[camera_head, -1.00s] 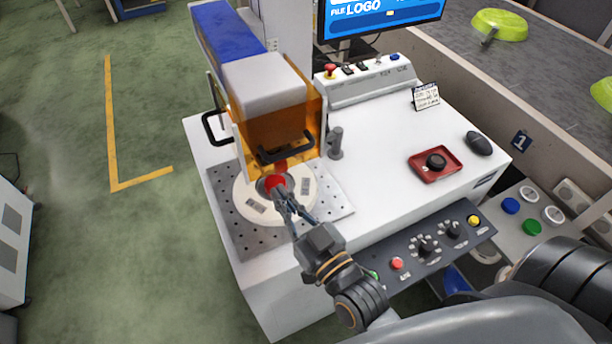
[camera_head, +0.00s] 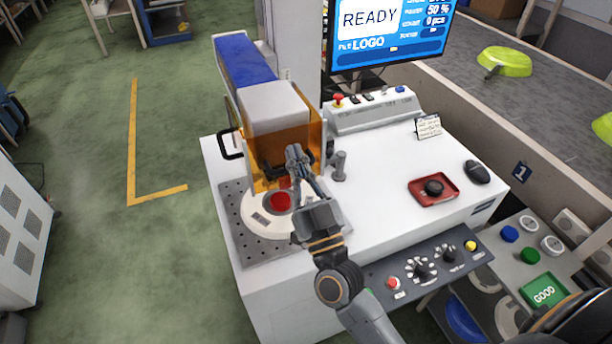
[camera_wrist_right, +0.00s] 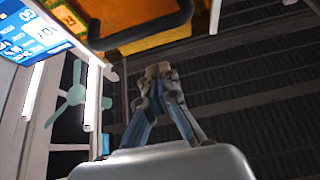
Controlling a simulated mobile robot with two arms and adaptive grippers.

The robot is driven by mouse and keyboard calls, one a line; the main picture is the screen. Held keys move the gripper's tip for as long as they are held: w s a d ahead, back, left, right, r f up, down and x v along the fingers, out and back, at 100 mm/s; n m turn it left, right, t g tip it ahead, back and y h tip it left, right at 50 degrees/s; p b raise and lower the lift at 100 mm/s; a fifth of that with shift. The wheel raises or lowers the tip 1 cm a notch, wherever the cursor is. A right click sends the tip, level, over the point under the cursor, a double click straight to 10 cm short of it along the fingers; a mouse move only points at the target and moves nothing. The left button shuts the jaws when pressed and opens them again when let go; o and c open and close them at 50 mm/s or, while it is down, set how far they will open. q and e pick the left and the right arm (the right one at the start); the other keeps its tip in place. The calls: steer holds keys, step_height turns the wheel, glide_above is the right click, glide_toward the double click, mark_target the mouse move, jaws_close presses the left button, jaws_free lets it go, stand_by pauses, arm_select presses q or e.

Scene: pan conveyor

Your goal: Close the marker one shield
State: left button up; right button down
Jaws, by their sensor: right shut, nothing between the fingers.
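The marker one machine has a blue and grey head (camera_head: 247,68) and an orange see-through shield (camera_head: 262,143) at its front. The shield appears raised above the round plate (camera_head: 262,222), which holds a red piece (camera_head: 281,202). In the right wrist view, the shut fingertips (camera_wrist_right: 157,72) appear below the handle (camera_wrist_right: 142,32), with a visible gap. My left gripper is not in view.
A grey post (camera_head: 338,167) stands right of the shield. A control panel (camera_head: 425,265) with knobs lies at the table's front. A red tray (camera_head: 433,189) and a black mouse (camera_head: 477,172) are at right. The screen (camera_head: 385,30) reads READY.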

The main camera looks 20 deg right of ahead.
arm_select(q)
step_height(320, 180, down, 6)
steer(key=b, duration=0.6)
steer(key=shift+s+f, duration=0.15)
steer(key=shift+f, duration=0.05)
arm_select(e)
step_height(320, 180, down, 13)
steer(key=shift+w, duration=0.15)
